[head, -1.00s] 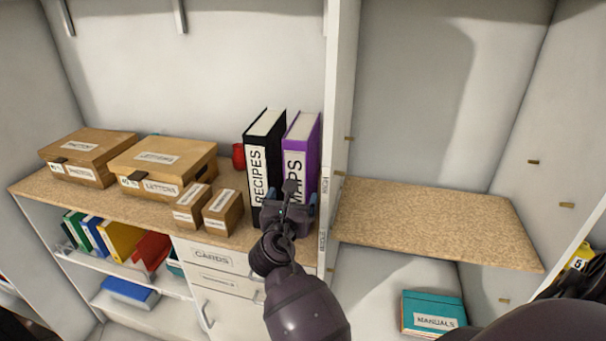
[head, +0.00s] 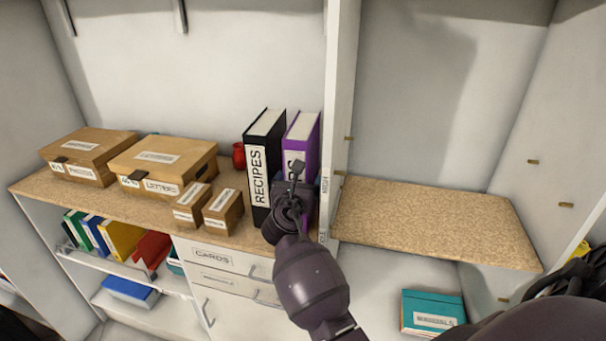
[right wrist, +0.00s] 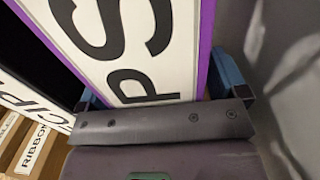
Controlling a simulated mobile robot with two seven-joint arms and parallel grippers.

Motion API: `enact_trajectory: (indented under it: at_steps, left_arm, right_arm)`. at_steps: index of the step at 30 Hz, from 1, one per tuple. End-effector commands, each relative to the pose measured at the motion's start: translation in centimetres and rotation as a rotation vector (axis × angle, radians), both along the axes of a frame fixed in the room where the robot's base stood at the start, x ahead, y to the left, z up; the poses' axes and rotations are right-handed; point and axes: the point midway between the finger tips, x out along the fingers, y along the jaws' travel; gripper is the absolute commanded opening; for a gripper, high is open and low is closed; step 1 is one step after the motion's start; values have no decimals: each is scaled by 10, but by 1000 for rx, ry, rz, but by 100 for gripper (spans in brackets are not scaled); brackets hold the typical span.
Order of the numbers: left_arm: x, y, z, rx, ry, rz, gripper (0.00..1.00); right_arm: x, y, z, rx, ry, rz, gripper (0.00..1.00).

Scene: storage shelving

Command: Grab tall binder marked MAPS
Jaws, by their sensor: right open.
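The tall purple binder marked MAPS (head: 303,135) stands upright on the wood-grain shelf, beside the black RECIPES binder (head: 262,150). My right gripper (head: 297,190) is in front of its spine and hides most of the label. In the right wrist view the white label on the binder (right wrist: 135,55) fills the middle. The blue fingers of my right gripper (right wrist: 160,85) are open, one on each side of the binder's spine. I cannot tell whether they touch it. The left finger lies between the purple and black binders. My left gripper is not in view.
A white upright panel (head: 341,120) stands close to the right of the purple binder. Several cardboard boxes (head: 165,165) and a red pot (head: 238,155) are to the left. The right-hand shelf (head: 430,220) is bare, with a teal MANUALS box (head: 433,302) below.

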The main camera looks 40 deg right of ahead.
Motion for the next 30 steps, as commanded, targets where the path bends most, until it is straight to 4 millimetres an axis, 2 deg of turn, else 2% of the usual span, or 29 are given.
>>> enact_trajectory:
  at_steps: [1, 2, 15, 24, 30]
  left_arm:
    - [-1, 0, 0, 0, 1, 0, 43]
    - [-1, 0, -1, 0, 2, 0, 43]
    - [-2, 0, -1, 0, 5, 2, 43]
    - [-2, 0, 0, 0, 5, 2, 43]
    - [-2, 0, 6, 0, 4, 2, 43]
  right_arm:
    - [0, 0, 0, 0, 0, 0, 92]
    - [0, 0, 0, 0, 0, 0, 87]
    - [0, 0, 0, 0, 0, 0, 21]
    - [0, 0, 5, -2, -4, 0, 21]
    - [0, 0, 30, -3, -7, 1, 21]
